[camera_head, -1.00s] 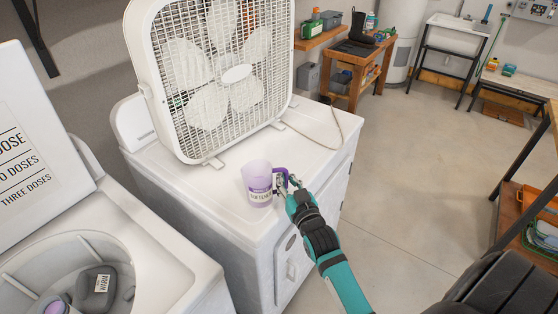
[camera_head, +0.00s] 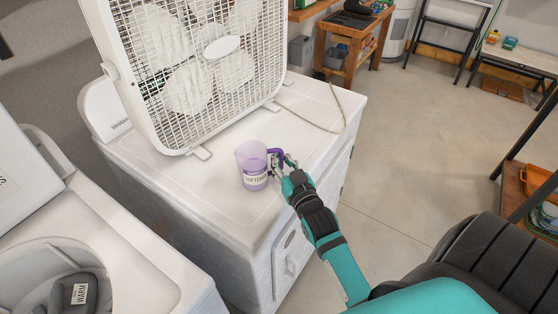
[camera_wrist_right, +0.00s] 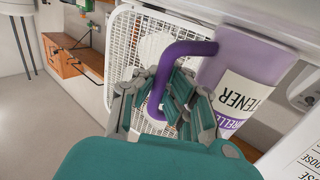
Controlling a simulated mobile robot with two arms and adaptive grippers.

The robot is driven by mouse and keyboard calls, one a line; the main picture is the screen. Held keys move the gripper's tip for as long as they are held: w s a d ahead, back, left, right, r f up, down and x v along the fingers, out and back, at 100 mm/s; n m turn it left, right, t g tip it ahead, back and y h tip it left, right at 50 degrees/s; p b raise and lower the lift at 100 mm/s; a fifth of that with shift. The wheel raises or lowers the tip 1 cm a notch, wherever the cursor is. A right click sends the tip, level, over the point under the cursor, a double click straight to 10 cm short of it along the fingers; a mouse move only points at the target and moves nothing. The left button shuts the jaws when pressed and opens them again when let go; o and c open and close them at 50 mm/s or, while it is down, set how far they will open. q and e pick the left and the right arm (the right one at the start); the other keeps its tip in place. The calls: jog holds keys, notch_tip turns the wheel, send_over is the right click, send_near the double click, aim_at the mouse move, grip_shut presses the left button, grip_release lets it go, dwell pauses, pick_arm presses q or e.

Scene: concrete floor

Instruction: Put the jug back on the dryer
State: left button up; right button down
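The jug (camera_head: 251,162) is translucent purple with a white label and a darker purple handle. It stands upright over the white top of the dryer (camera_head: 205,195), in front of the box fan, and appears to rest on it. My right gripper (camera_head: 281,161) is at the jug's handle, on the jug's right side. In the right wrist view the handle (camera_wrist_right: 157,92) passes between the fingers, which look shut on it, and the jug's body (camera_wrist_right: 240,72) is at the right, tilted in the picture. My left gripper is not in view.
A white box fan (camera_head: 190,70) stands on the dryer behind the jug, its cord (camera_head: 320,122) lying to the right. An open washer (camera_head: 110,262) is at the left. A wooden bench (camera_head: 350,50) stands behind. The concrete floor at the right is mostly clear.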

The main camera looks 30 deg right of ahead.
jog(key=shift+s+r, duration=0.1)
jog(key=shift+s, duration=0.2)
jog(key=c, duration=1.5)
grip_release()
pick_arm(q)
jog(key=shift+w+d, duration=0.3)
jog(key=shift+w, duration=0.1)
pick_arm(e)
jog(key=shift+r, duration=0.15)
pick_arm(q)
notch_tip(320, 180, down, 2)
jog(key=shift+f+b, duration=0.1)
jog(key=shift+b, duration=1.05)
pick_arm(e)
jog(key=s, duration=0.4)
jog(key=s+a, duration=0.1)
jog(key=s, duration=0.2)
jog(key=s+a, duration=0.1)
jog(key=s, duration=0.3)
jog(key=shift+s+a, duration=0.2)
jog(key=shift+s, duration=0.15)
